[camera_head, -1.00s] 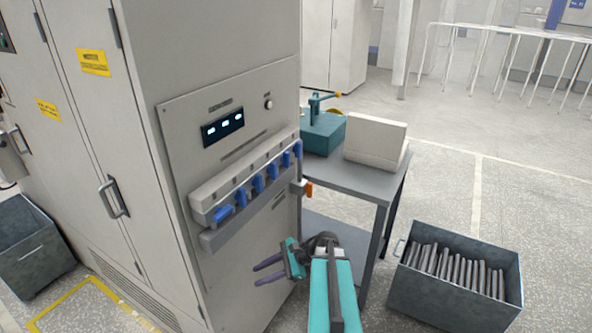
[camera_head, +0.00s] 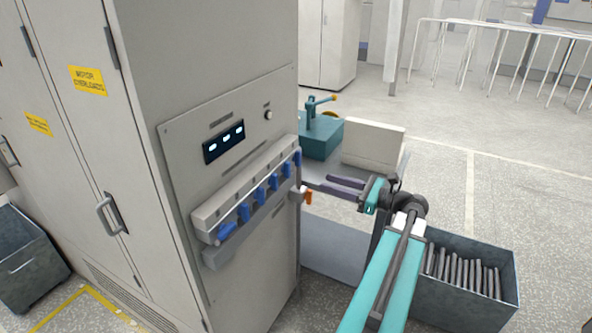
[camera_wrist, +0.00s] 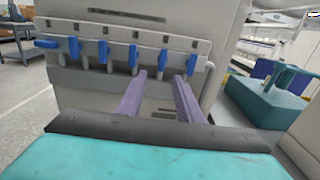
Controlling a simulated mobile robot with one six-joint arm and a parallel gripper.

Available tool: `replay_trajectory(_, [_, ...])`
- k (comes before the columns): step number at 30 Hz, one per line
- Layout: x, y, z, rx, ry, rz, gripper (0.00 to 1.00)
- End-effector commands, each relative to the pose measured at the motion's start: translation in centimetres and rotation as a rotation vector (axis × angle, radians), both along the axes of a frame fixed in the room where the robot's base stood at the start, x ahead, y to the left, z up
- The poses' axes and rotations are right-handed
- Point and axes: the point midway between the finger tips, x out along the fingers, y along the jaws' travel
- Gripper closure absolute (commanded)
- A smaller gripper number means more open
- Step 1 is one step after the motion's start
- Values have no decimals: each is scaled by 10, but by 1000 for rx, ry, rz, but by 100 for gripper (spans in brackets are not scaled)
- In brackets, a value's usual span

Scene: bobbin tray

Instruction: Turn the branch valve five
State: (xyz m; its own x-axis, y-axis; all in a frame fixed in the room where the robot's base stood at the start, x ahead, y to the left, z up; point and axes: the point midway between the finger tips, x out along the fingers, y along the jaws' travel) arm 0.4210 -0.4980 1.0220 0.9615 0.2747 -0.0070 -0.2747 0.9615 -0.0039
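A row of blue valve handles (camera_head: 260,195) sits along a grey manifold (camera_head: 205,216) on the cabinet's front. The leftmost handle (camera_head: 226,231) is turned sideways along the row; the others point down. The handles also show in the wrist view (camera_wrist: 102,52), with the leftmost one (camera_wrist: 47,43) lying flat. I cannot read which handle is branch five. My gripper (camera_head: 325,184) is open and empty, to the right of the manifold. In the wrist view its two purple fingers (camera_wrist: 164,78) point toward the right end of the row, with a gap between them, apparently touching no handle.
An orange handle (camera_head: 308,196) sticks out at the cabinet's right edge, near my fingers. A side table (camera_head: 336,168) bears a teal device (camera_head: 320,138) and a pale box (camera_head: 373,145). A bin of grey rods (camera_head: 513,270) stands at the right.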

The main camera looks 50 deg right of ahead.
Motion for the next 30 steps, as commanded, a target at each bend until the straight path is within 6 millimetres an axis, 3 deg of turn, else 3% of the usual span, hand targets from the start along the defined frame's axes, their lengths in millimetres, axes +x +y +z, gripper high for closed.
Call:
replay_trajectory(16, [-13,-14,4,6,-7,-30,67])
replay_trajectory(23, [2,-10,5,6,-6,-31,67])
replay_trajectory(30, [30,-3,5,7,-6,-30,67])
